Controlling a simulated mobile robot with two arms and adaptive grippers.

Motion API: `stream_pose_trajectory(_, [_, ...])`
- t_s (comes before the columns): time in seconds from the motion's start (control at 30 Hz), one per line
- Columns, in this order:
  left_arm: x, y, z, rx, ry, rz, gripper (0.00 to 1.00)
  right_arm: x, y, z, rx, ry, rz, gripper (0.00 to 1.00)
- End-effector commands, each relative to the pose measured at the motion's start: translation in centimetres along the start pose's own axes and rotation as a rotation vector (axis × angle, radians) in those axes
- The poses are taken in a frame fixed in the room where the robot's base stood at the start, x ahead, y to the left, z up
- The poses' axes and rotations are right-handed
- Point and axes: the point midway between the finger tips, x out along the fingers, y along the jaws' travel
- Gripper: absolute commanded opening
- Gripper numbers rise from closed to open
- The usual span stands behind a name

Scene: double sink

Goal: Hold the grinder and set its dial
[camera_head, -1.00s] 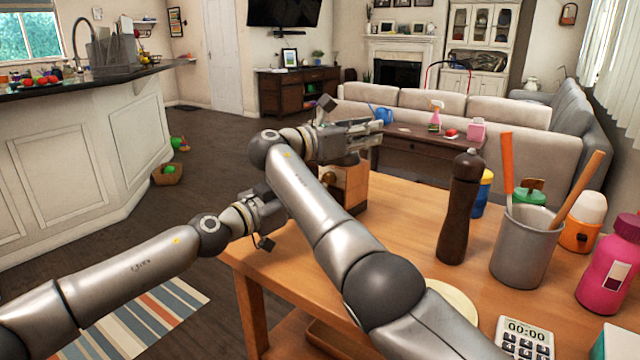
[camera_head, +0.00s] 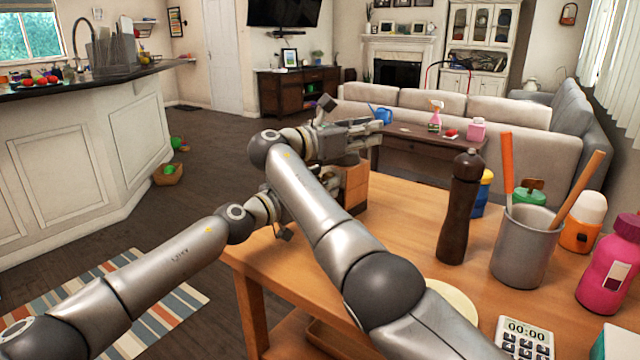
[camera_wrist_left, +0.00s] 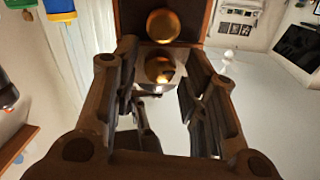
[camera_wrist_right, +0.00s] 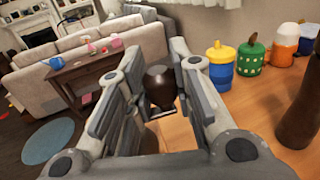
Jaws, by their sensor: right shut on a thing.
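The grinder (camera_head: 355,185) is a wooden box near the table's far left corner, partly hidden by my right arm. In the left wrist view, its wooden face (camera_wrist_left: 200,20) shows at the top with a round brass knob (camera_wrist_left: 160,25) and a shiny brass-and-steel rounded part (camera_wrist_left: 160,68) below it. My left gripper (camera_wrist_left: 160,95) is open, its fingers on either side of that lower part; I cannot tell if they touch it. My right gripper (camera_wrist_right: 158,100) is above the grinder and shut on a dark rounded part (camera_wrist_right: 160,85) of it, mostly hidden by the fingers.
A tall dark pepper mill (camera_head: 459,205) stands right of the grinder. Behind it are a blue-and-yellow container (camera_head: 482,195) and a green one (camera_head: 530,192). A grey utensil pot (camera_head: 525,245), pink bottle (camera_head: 610,265) and timer (camera_head: 525,338) are further right. The table's middle is mostly clear.

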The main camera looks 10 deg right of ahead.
Motion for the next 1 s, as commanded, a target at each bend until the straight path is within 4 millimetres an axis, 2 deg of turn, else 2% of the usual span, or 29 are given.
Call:
stream_pose_trajectory(0.03, [-0.01, -0.01, 0.01, 0.0, 0.0, 0.0, 0.29, -0.02, 0.01, 0.0, 0.0, 0.0, 0.001, 0.0])
stream_pose_trajectory(0.27, [-0.02, -0.01, 0.0, 0.0, 0.0, 0.0, 0.01, -0.02, 0.01, 0.01, 0.0, 0.0, 0.001, 0.0])
stream_pose_trajectory(0.7, [0.02, -0.03, -0.04, 0.136, 0.003, -0.001, 0.01, -0.02, 0.01, 0.01, 0.0, 0.0, 0.001, 0.0])
stream_pose_trajectory(0.97, [0.02, -0.03, -0.06, 0.139, 0.003, -0.001, 0.01, -0.01, 0.01, 0.01, 0.0, 0.0, 0.0, 0.0])
stream_pose_trajectory(1.0, [0.02, -0.04, -0.07, 0.139, 0.003, -0.001, 0.27, -0.01, 0.01, 0.01, 0.0, 0.0, 0.0, 0.0])
